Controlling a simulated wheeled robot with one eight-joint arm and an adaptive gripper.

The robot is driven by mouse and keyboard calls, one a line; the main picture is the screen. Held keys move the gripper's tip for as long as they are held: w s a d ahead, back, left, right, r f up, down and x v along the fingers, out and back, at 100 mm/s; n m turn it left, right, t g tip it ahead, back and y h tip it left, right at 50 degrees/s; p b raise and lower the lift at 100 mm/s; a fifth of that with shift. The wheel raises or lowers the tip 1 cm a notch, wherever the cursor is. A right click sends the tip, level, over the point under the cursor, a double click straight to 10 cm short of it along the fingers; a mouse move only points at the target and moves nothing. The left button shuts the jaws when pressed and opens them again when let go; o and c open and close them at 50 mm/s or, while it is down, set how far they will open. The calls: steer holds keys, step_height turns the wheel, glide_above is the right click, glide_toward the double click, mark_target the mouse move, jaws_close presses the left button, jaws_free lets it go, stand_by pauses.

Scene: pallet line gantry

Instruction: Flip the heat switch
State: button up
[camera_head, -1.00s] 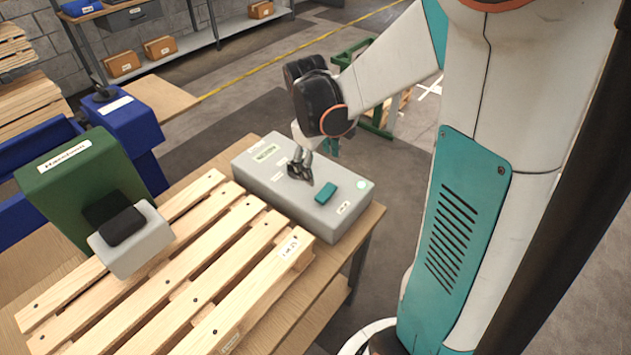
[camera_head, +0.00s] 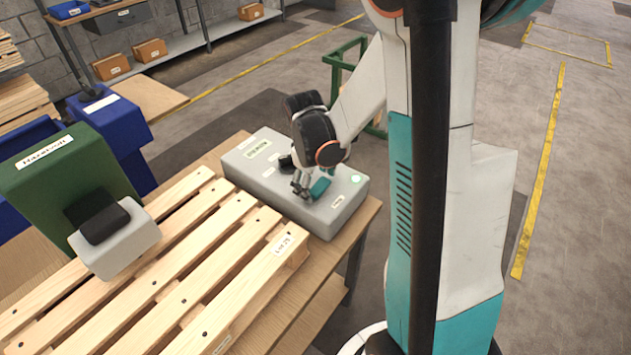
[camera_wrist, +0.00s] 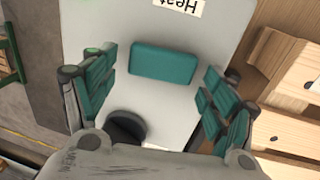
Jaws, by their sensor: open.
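The heat switch is a teal rocker (camera_head: 320,187) on top of a grey control box (camera_head: 237,166). In the wrist view the teal switch (camera_wrist: 163,62) lies beyond and between my open fingers, next to a label reading "Heat" (camera_wrist: 178,4). My gripper (camera_head: 303,188) is over the box, just left of the switch in the head view. In the wrist view my gripper (camera_wrist: 155,95) has its teal finger pads spread wide with nothing between them. A round black knob (camera_wrist: 126,127) is close to the palm. Whether a finger touches the switch cannot be told.
A wooden pallet (camera_head: 185,270) lies on the table beside the box. A green machine with a grey and black head (camera_head: 60,180) stands at the left. Blue bins (camera_head: 110,125) are behind it.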

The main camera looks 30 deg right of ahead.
mark_target(323, 177)
steer(key=c, duration=1.1)
steer(key=shift+o, duration=0.2)
steer(key=shift+d+g+y, duration=0.3)
steer(key=shift+d+y, duration=0.05)
steer(key=shift+y, duration=0.35)
steer(key=shift+w+d+g+y, duration=0.15)
steer(key=shift+g+y, duration=0.15)
steer(key=shift+y, duration=0.7)
steer(key=o, duration=1.1)
steer(key=shift+c, duration=0.2)
steer(key=shift+r, duration=0.1)
step_height(323, 177, up, 12)
steer(key=d, duration=0.2)
steer(key=shift+w+f, duration=0.2)
steer(key=shift+w, duration=0.15)
